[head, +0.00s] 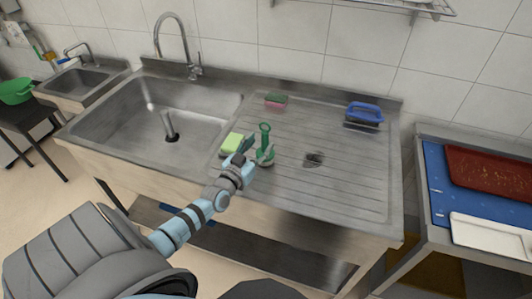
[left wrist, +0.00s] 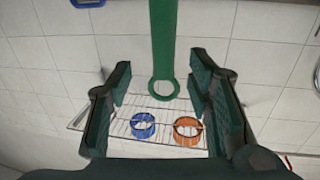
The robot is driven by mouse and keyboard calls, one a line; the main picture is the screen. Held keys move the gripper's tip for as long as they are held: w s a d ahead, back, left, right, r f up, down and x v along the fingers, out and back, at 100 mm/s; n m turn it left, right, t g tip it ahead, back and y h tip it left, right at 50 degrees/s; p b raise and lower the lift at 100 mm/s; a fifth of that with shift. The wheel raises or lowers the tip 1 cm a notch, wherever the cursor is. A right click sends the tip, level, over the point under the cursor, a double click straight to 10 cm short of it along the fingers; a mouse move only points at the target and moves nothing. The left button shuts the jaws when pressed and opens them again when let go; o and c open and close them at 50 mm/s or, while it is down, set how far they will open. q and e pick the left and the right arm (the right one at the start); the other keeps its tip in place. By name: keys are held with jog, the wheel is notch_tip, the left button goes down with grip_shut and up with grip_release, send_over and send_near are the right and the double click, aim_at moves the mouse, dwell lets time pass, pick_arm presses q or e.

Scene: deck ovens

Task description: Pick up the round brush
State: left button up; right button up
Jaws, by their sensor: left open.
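The round brush (head: 265,142) is green and stands upright on the ribbed drainboard, its ring-ended handle pointing up. My left gripper (head: 247,151) is open and empty, just left of the brush at about its lower height. In the left wrist view the green handle and its ring (left wrist: 163,88) show in the gap between the two open fingers (left wrist: 160,105). The frames do not show whether a finger touches it. My right gripper is not in view.
A light green sponge (head: 231,144) lies close behind the left gripper. The sink basin (head: 130,120) is at left. A side table with trays (head: 490,175) is at right.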

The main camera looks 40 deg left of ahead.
aim_at(263, 138)
pick_arm(q)
jog(key=w+b, duration=0.1)
jog(key=w+a+b, duration=0.1)
jog(key=w, duration=0.1)
jog(key=w+b, duration=0.1)
jog(key=shift+w+a+f, duration=0.15)
jog(key=shift+w+f, duration=0.1)
jog(key=shift+w+r, duration=0.15)
jog(key=shift+w, duration=0.1)
jog(key=shift+r, duration=0.1)
grip_shut()
jog(key=shift+r, duration=0.1)
